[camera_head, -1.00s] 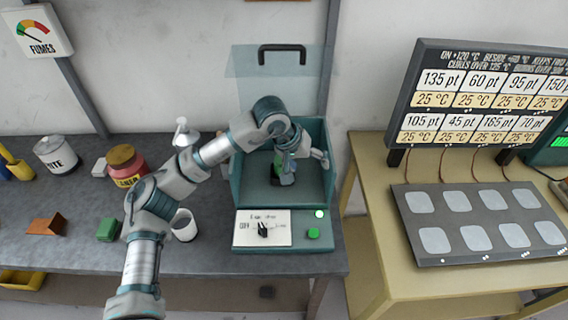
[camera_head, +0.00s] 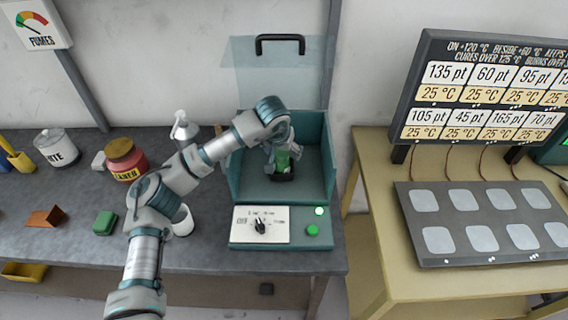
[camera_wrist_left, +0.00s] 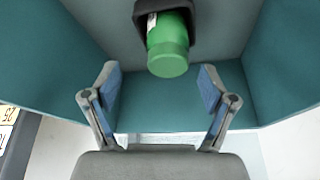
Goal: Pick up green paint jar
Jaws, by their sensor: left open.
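The green paint jar (camera_head: 283,160) stands inside the open-topped teal box on the grey bench, partly hidden by my left gripper in the head view. In the left wrist view the green jar (camera_wrist_left: 168,48) sits in a black holder (camera_wrist_left: 187,14) at the top of the picture. My left gripper (camera_wrist_left: 155,88) is open and empty. Its two fingers with blue pads are spread apart, and the jar is beyond the fingertips, not between them. In the head view the gripper (camera_head: 280,146) is over the box, close to the jar. My right gripper is in neither view.
The teal box (camera_head: 327,170) has walls close around the gripper, with a raised clear cover (camera_head: 262,75) behind and a dial panel (camera_head: 261,224) in front. A white cup (camera_head: 183,222) and a red-and-yellow jar (camera_head: 126,160) stand left, near my arm.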

